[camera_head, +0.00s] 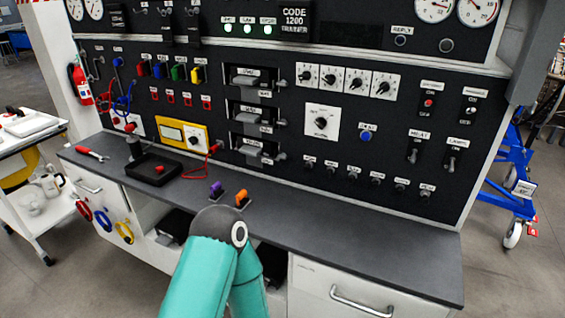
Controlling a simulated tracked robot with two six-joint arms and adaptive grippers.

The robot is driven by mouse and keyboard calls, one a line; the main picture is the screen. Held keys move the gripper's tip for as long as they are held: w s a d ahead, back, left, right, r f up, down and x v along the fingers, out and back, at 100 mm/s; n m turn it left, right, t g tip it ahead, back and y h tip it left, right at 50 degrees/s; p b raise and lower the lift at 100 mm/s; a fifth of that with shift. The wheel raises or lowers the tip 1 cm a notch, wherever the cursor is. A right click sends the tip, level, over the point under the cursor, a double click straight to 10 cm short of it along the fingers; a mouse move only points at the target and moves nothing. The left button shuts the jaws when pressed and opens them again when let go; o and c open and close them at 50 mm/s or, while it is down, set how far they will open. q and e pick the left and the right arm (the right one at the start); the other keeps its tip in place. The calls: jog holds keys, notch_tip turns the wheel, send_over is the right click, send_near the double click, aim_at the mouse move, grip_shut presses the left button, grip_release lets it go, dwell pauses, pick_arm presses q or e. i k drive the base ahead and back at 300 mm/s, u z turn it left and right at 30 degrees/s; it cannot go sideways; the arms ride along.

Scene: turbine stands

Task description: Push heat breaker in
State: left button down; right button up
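Three grey breaker units sit one above another in the middle of the black panel: a top unit (248,78), a middle unit (247,112) and a bottom unit (254,148). Each has a grey handle on its front. Their labels are too small to read, so I cannot tell which is the heat breaker or how far each sits in. A toggle switch (413,153) to the right has a label that seems to read HEAT. Neither gripper is in view. A teal arm of mine with a dark joint rises at the bottom centre, before the bench.
The grey bench top (360,245) is mostly clear on the right. A purple piece (215,189) and an orange piece (241,198) stand near its middle. A black tray (153,172), a yellow meter (183,134) and a red-handled tool (92,154) are on the left.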

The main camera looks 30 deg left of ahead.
aim_at(425, 200)
jog(key=z, duration=0.65)
jog(key=k, duration=1.4)
jog(key=u, duration=1.35)
jog(key=i, duration=1)
jog(key=u, duration=0.05)
